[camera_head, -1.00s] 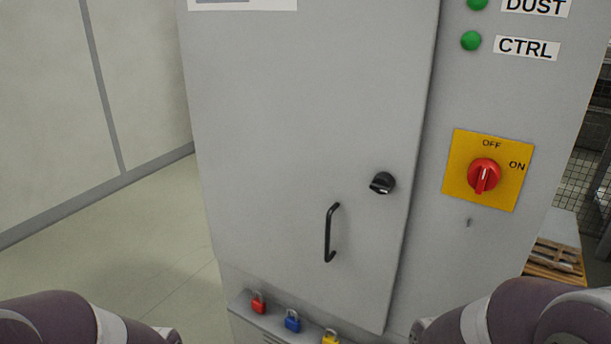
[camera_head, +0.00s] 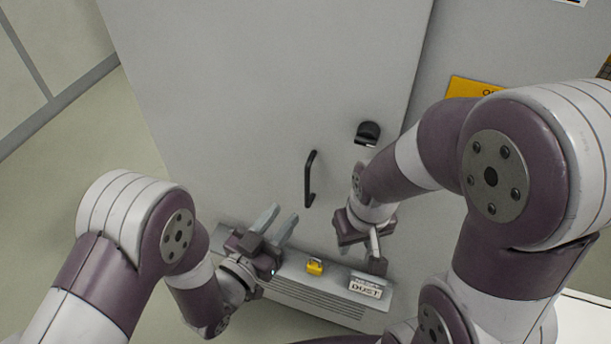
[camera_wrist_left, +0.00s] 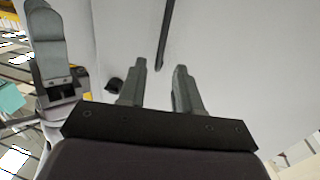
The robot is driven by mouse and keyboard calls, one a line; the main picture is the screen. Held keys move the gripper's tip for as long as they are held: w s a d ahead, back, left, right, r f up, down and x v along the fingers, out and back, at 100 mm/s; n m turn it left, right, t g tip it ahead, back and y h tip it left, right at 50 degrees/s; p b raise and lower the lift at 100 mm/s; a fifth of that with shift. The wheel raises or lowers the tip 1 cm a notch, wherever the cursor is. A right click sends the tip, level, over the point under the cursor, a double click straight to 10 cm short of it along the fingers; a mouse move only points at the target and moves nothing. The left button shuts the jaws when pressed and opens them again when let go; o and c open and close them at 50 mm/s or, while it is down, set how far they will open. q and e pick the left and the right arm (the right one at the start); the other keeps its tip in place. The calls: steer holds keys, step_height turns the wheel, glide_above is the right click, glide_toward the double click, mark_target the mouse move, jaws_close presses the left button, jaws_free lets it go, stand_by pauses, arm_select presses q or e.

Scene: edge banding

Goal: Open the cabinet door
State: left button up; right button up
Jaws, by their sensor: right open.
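The grey cabinet door (camera_head: 250,90) looks shut, with a black bar handle (camera_head: 310,180) and a black knob (camera_head: 367,132) above right of it. My left gripper (camera_head: 279,219) is open and empty, below and left of the handle and apart from it. In the left wrist view its two fingers (camera_wrist_left: 160,68) stand apart, with the handle (camera_wrist_left: 164,42) beyond them and the knob (camera_wrist_left: 115,86) to the left. My right gripper (camera_head: 372,246) is open below the knob, right of the handle, its fingers partly hidden; it also shows at the left of the wrist view.
A ledge below the door carries a yellow padlock (camera_head: 315,267) and a DUST label (camera_head: 365,286). The yellow switch plate (camera_head: 466,88) at right is mostly behind my right arm. Open floor (camera_head: 70,160) lies left of the cabinet.

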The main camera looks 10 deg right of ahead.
mark_target(306, 185)
arm_select(q)
steer(key=p+x, duration=0.2)
steer(key=x, duration=0.7)
steer(key=shift+w+d, duration=0.15)
steer(key=shift+w, duration=0.25)
steer(key=shift+w+d, duration=0.2)
steer(key=shift+d, duration=0.15)
steer(key=shift+w+f, duration=0.1)
jaws_close()
